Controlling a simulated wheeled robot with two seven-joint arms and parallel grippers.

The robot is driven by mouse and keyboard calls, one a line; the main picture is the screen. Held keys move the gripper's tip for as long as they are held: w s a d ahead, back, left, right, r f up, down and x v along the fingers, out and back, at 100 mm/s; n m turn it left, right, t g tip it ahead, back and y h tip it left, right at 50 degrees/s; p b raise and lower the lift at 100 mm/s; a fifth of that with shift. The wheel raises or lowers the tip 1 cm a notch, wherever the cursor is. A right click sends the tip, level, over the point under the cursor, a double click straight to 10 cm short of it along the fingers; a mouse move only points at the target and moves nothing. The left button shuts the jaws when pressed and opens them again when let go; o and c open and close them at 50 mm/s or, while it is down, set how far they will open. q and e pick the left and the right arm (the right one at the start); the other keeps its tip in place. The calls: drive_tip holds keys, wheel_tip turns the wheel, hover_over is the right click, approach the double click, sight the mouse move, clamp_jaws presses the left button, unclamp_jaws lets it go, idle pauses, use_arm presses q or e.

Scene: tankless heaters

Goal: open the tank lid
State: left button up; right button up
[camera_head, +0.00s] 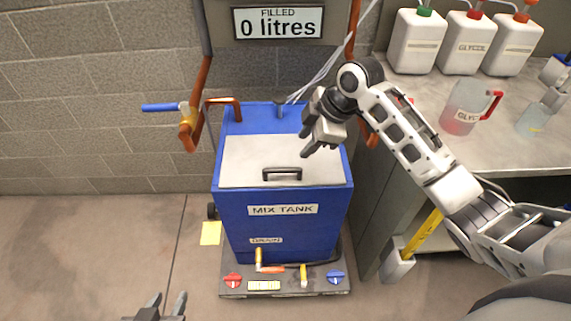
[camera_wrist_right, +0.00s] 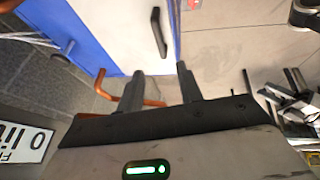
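The blue mix tank (camera_head: 235,222) stands in the middle of the head view. Its pale grey lid (camera_head: 245,155) lies flat and closed on top, with a dark handle (camera_head: 282,171) near the front edge. My right gripper (camera_head: 308,146) is above the right part of the lid, up and right of the handle. In the right wrist view its fingers (camera_wrist_right: 160,84) are apart with nothing between them, and the handle (camera_wrist_right: 158,32) shows beyond the fingertips, apart from them. My left gripper (camera_head: 167,300) is low at the bottom edge, far from the tank, its fingers apart and empty.
A display (camera_head: 278,23) reading 0 litres hangs behind the tank. Copper pipes (camera_head: 201,80) and a blue-handled valve (camera_head: 160,107) flank it. A counter (camera_head: 480,140) on the right bears white jugs (camera_head: 417,42) and a measuring jug (camera_head: 462,110). The floor left of the tank is mostly clear.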

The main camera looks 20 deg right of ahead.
sight(283, 169)
drive_tip(key=x, duration=1.2)
drive_tip(key=shift+w+f+b, duration=0.1)
drive_tip(key=shift+b, duration=0.3)
clamp_jaws()
